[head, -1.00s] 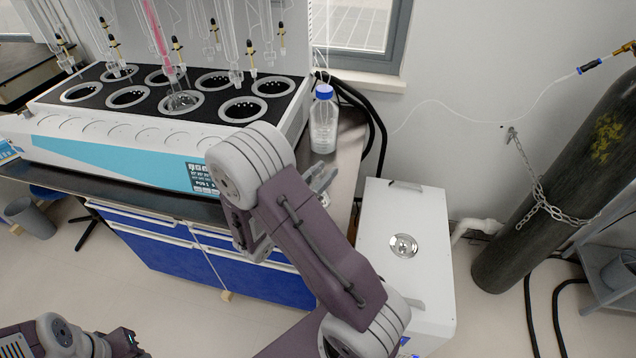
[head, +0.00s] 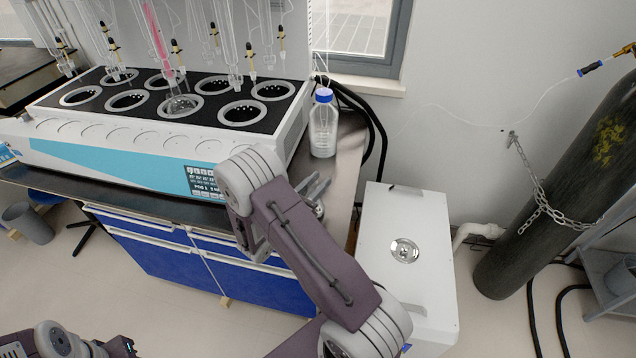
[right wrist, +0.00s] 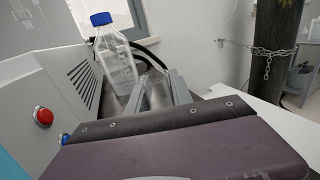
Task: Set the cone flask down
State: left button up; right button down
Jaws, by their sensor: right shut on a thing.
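My right gripper (head: 316,187) is over the right end of the dark bench top (head: 345,165), in front of the blue-capped bottle. It is shut on the clear cone flask (right wrist: 158,93), which shows faintly between the two grey fingers in the right wrist view. In the head view, only a small glassy part of the flask (head: 319,209) shows below the fingers; my arm hides the rest. I cannot tell whether its base touches the bench. Only part of my left arm shows at the bottom left of the head view, without its gripper.
The clear bottle with a blue cap (head: 323,125) stands just behind the gripper. The white distiller (head: 120,140) with several round wells fills the bench to the left. A white box (head: 408,215) stands right of the bench, and a gas cylinder (head: 560,190) farther right.

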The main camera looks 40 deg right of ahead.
jog(key=c, duration=1.1)
grip_release()
jog(key=shift+f, duration=0.1)
